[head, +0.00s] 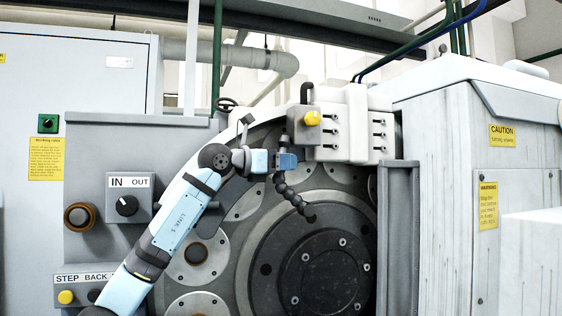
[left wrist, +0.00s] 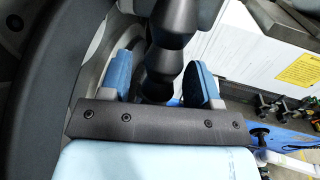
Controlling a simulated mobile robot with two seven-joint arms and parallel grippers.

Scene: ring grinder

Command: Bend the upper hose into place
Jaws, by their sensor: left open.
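The upper hose (head: 292,195) is a dark, beaded, segmented hose in the head view. It hangs below the white block and curves down to the right, its tip over the dark round plate. My left gripper (head: 287,161) is at the hose's upper part. In the left wrist view the hose (left wrist: 166,52) runs between the two blue finger pads of the left gripper (left wrist: 164,78). The pads are apart, with a visible gap on the right side of the hose. My right gripper is not in view.
The white block (head: 355,125) with a yellow knob (head: 312,118) sits just above the gripper. The dark round plate (head: 325,265) lies behind and below. A grey upright post (head: 398,235) and a white cabinet (head: 440,180) stand to the right. A control panel (head: 130,197) is left.

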